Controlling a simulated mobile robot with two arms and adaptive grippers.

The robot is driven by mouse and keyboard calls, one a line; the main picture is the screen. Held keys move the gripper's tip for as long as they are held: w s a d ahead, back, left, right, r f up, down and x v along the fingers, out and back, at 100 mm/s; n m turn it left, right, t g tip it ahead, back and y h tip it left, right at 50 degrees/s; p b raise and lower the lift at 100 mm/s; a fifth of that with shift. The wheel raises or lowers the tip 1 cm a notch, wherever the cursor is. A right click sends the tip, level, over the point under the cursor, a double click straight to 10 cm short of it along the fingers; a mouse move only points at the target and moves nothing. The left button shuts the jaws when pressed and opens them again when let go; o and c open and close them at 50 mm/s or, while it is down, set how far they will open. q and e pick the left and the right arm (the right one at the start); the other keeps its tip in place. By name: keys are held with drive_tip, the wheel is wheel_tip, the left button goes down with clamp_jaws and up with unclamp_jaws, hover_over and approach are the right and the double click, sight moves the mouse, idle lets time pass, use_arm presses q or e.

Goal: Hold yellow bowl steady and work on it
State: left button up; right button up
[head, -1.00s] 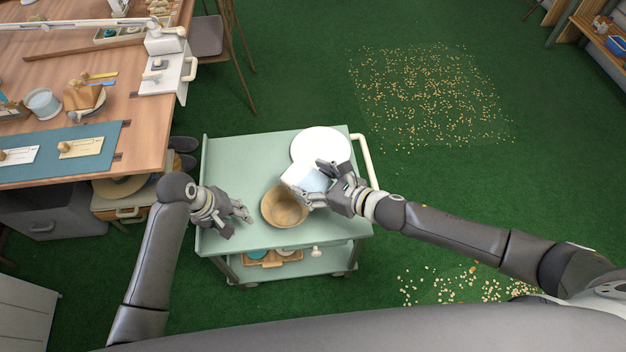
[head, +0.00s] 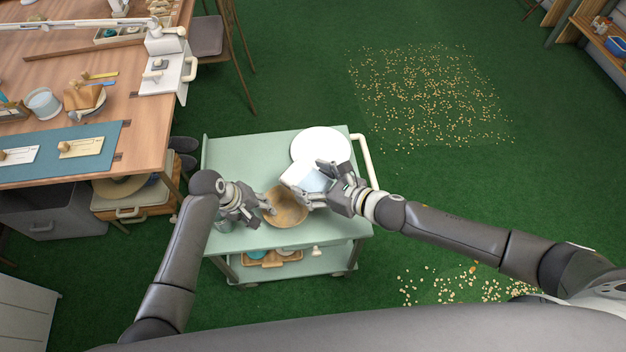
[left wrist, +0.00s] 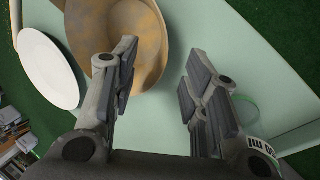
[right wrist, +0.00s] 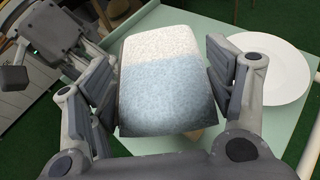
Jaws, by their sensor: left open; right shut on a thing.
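The yellow-brown bowl (head: 287,208) sits on the pale green cart top (head: 240,150). Its mottled inside shows in the left wrist view (left wrist: 148,45). My left gripper (head: 262,217) is open at the bowl's left side. In the left wrist view one finger overlaps the bowl's rim and the other is over bare cart top; whether it touches is unclear. My right gripper (right wrist: 165,95) is shut on a white-and-blue block (right wrist: 158,75), perhaps a sponge, held over the bowl's upper right side. In the right wrist view the block hides most of the bowl.
A white round plate (head: 322,146) lies on the cart behind the block. The cart has a cream handle (head: 363,160) at right. A cluttered wooden workbench (head: 140,110) stands at left. Pale bits (head: 430,95) are scattered on the green floor. A green-rimmed item (left wrist: 245,108) is beside my left gripper.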

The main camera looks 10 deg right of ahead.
use_arm(q)
drive_tip(key=shift+x, duration=1.45)
drive_tip(key=shift+c, duration=0.2)
clamp_jaws()
